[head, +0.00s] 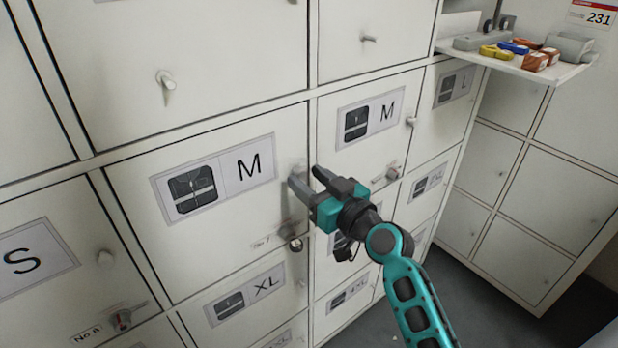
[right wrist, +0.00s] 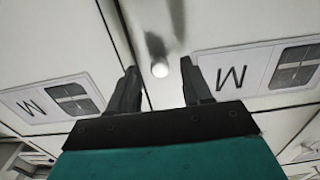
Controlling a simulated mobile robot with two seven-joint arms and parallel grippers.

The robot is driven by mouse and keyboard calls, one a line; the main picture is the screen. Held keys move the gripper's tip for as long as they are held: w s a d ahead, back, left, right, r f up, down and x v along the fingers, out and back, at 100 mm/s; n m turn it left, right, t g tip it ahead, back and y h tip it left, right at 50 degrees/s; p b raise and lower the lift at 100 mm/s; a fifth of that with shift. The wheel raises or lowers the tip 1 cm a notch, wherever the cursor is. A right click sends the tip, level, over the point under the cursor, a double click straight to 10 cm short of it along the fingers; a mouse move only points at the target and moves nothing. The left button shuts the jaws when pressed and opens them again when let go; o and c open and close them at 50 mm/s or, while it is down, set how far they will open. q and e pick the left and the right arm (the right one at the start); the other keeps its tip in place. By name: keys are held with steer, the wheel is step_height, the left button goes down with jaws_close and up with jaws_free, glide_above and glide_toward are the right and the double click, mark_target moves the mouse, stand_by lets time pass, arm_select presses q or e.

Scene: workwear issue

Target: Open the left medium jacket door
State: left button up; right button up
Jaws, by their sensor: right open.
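The left medium jacket door (head: 225,235) is a pale locker door with a jacket picture and an M on its label (head: 213,178). It looks shut, flush with its neighbours. My right gripper (head: 305,176) is open at the door's right edge. In the right wrist view, which is upside down, a small round knob (right wrist: 160,70) on this door shows between the open fingers (right wrist: 156,72). I cannot tell whether they touch it. The fingers largely hide the knob in the head view. My left gripper is not in view.
A second M door (head: 350,155) is to the right, with its own knob (head: 411,121) and lock (head: 392,173). A lock (head: 295,244) sits below my gripper. A shelf (head: 515,66) with small coloured items juts out at upper right. Grey floor is free at lower right.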

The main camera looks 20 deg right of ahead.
steer(key=shift+w+a, duration=0.1)
steer(key=shift+w, duration=0.2)
steer(key=shift+c, duration=0.4)
jaws_close()
